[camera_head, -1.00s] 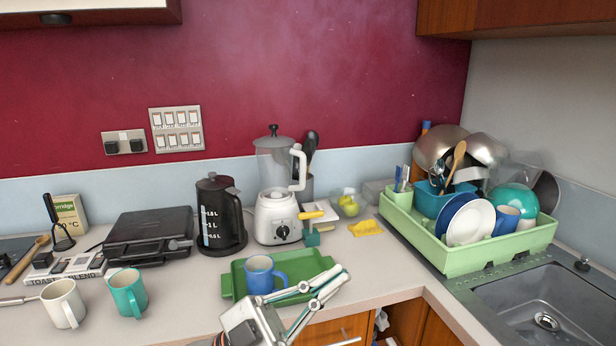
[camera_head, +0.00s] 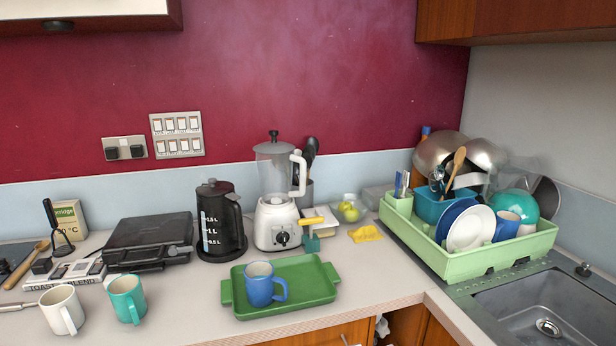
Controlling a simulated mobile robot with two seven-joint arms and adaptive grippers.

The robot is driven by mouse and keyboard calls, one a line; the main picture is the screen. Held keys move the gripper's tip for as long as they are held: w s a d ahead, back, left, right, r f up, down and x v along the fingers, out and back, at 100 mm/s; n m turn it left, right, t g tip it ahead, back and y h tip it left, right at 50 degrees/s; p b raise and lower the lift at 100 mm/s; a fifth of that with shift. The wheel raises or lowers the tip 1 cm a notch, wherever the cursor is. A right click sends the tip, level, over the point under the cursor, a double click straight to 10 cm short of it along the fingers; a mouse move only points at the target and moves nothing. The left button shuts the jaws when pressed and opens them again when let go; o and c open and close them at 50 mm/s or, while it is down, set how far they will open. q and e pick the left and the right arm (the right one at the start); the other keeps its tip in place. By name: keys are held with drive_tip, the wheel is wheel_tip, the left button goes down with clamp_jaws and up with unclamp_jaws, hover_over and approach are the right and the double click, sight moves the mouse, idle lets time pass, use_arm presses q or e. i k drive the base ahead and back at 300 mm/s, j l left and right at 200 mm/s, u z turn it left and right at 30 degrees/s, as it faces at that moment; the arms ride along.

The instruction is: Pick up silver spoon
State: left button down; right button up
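Several utensils stand in the blue utensil holder (camera_head: 430,206) in the dish rack. Among them, silvery utensil heads (camera_head: 437,178) show beside a wooden spoon (camera_head: 456,166); they may include the silver spoon, but they are too small to tell for sure. A thin metallic handle (camera_head: 16,307) also lies on the counter at the far left, next to the white mug; its other end is out of view or hidden. Neither of my grippers is in the head view.
The green dish rack (camera_head: 490,262) stands beside the sink (camera_head: 545,308) and holds plates, a blue mug, bowls and pans. A green tray (camera_head: 318,285) bears a blue mug (camera_head: 259,285). A white mug (camera_head: 62,308) and teal mug (camera_head: 127,298) stand left. Counter right of the tray is clear.

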sight(14, 307)
drive_tip(key=k+j+u, duration=0.1)
drive_tip(key=u, duration=1.4)
drive_tip(key=j+z, duration=0.15)
drive_tip(key=z, duration=0.25)
drive_tip(key=i+j+z, duration=0.1)
drive_tip(key=z, duration=0.3)
drive_tip(key=j+z, duration=0.25)
drive_tip(key=z, duration=0.15)
drive_tip(key=j+z, duration=0.25)
drive_tip(key=j, duration=0.2)
drive_tip(key=k+j+z, duration=0.25)
drive_tip(key=j, duration=0.2)
drive_tip(key=i, duration=0.1)
